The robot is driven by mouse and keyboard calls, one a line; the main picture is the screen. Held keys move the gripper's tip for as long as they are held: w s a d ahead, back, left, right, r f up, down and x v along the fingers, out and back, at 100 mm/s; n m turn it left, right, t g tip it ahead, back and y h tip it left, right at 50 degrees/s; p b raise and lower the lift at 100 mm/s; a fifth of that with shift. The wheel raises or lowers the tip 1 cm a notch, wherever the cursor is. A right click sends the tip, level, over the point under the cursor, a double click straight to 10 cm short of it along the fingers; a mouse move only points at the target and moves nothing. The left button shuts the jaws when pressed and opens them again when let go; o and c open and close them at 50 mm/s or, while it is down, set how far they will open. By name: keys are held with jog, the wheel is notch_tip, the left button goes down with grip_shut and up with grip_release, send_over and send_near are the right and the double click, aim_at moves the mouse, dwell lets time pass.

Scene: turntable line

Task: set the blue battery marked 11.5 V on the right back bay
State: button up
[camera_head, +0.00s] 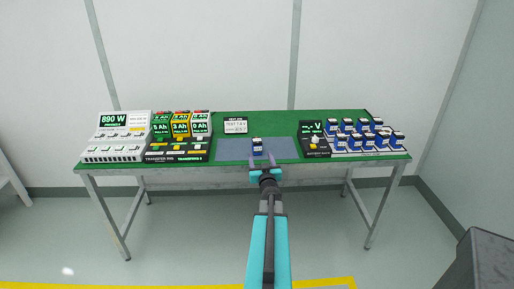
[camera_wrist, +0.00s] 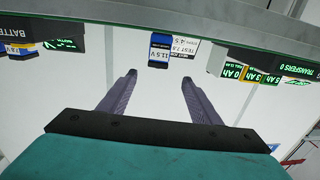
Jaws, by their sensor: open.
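The blue battery (camera_head: 257,146) stands on the blue-grey mat (camera_head: 231,150) near the table's front edge. In the wrist view, this battery (camera_wrist: 160,50) shows a blue and white label reading 11.5 V. My gripper (camera_head: 264,162) is open and empty, close in front of the battery. In the wrist view its two fingers (camera_wrist: 160,76) are spread, with the battery beyond the gap between them and not touching.
A test card (camera_head: 235,126) stands behind the mat. A dark meter with a green display (camera_head: 312,140) is to its right, beside a rack (camera_head: 352,153) with several blue and white batteries. A white power unit (camera_head: 117,137) stands far left. The green table top behind the mat is mostly clear.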

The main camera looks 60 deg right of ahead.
jog(key=shift+w+d, duration=0.1)
jog(key=p, duration=0.2)
send_near(257, 140)
jog(key=shift+f+x, duration=0.2)
jog(key=shift+x, duration=1.05)
jog(key=shift+f+x, duration=0.2)
jog(key=shift+x, duration=1.1)
jog(key=shift+w, duration=0.15)
jog(key=shift+w, duration=0.1)
jog(key=shift+r+p+x, duration=0.15)
jog(key=shift+p+x, duration=0.15)
jog(key=shift+x, duration=0.4)
jog(key=shift+r+p+x, duration=0.1)
jog(key=shift+p+x, duration=0.2)
jog(key=shift+x, duration=1.4)
jog(key=shift+d+f, duration=0.1)
grip_shut()
